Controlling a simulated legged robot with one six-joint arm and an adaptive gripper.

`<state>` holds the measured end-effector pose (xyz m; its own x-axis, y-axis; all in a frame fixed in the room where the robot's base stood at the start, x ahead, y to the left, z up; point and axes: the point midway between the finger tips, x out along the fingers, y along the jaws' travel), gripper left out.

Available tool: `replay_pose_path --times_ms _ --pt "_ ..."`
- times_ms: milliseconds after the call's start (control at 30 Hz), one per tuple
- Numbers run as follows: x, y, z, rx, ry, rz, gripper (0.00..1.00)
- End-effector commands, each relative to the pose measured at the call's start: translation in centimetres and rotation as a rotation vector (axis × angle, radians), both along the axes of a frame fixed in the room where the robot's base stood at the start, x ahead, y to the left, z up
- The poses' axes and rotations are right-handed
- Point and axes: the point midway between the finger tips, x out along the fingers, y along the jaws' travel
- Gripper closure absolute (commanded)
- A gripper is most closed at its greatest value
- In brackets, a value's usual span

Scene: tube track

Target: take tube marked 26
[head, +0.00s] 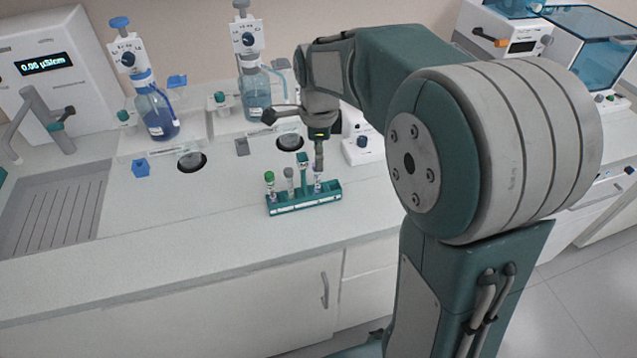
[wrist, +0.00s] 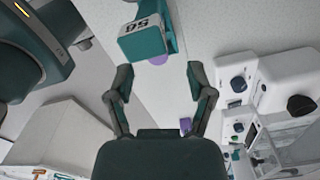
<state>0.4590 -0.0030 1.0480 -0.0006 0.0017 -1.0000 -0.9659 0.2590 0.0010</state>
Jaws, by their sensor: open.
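A teal rack (head: 303,203) stands on the white bench. It holds a green-capped tube (head: 269,178) at the left, a grey-capped tube (head: 289,176) beside it, and a tube with some purple (head: 317,184) at the right end. My gripper (head: 319,163) points down just above the right-end tube. In the wrist view my gripper (wrist: 160,84) is open, with nothing held between its fingers. A teal tag block (wrist: 141,37) with upside-down digits, hard to read, sits beyond the fingertips. A purple cap (wrist: 158,59) shows partly from under it.
A teal post (head: 303,162) rises from the rack close to my gripper's left. Two bottles with dispensers (head: 155,112) (head: 256,92) stand behind. The bench front by the rack is clear.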

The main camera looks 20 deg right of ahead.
Motion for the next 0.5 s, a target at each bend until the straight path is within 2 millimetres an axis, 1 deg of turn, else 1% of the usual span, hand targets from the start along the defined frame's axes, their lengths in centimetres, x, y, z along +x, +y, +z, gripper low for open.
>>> replay_pose_path --times_ms 33,100,200,300,467,500 --pt "-0.1 0.2 -1.0 -0.001 0.004 0.002 0.31" --pt "-0.1 0.2 -2.1 0.000 0.005 0.002 0.31" --pt "0.0 0.1 -3.2 0.001 0.003 0.001 0.31" --pt "0.0 -0.1 -3.6 0.003 0.000 0.001 0.31" --pt "0.0 -0.1 -3.6 0.003 0.000 0.001 0.31" --pt "0.0 -0.1 -3.6 0.003 0.000 0.001 0.36"
